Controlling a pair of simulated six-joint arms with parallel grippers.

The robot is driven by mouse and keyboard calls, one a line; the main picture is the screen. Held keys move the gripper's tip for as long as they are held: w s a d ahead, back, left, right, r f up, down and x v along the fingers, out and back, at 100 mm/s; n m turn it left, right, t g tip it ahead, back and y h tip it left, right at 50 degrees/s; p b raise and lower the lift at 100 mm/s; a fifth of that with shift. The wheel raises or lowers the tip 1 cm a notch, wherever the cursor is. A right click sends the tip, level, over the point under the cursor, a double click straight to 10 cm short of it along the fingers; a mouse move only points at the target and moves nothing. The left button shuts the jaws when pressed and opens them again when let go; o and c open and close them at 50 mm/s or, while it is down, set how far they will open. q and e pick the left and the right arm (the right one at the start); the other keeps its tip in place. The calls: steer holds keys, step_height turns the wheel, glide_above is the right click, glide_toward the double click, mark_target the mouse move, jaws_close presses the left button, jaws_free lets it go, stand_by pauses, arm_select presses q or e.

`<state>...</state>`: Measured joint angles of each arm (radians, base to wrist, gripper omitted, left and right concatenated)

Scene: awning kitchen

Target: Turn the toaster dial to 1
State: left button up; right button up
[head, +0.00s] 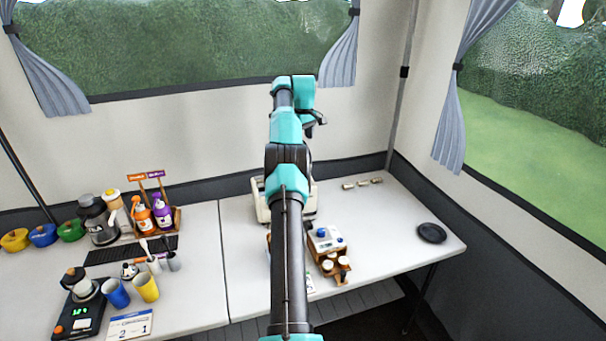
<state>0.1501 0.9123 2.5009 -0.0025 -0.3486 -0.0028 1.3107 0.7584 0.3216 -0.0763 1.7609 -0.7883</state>
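A cream-coloured appliance (263,208), which looks like the toaster, stands on the right-hand table. My arm crosses in front and hides most of it. I cannot make out its dial or any numbers. One arm of mine comes up from the bottom middle. I cannot tell from its entry whether it is the left or right one. Its gripper (316,121) shows small and dark at the right of the wrist, higher in the picture than the toaster. Its finger opening is not clear, and I see nothing held in it. The other gripper is not visible.
A small wooden rack (331,270) with jars and a white box (326,238) stand just right of my arm. A black round dish (432,233) lies at the table's right. The left table holds cups, a scale (80,313), a bottle rack (165,222) and pots.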

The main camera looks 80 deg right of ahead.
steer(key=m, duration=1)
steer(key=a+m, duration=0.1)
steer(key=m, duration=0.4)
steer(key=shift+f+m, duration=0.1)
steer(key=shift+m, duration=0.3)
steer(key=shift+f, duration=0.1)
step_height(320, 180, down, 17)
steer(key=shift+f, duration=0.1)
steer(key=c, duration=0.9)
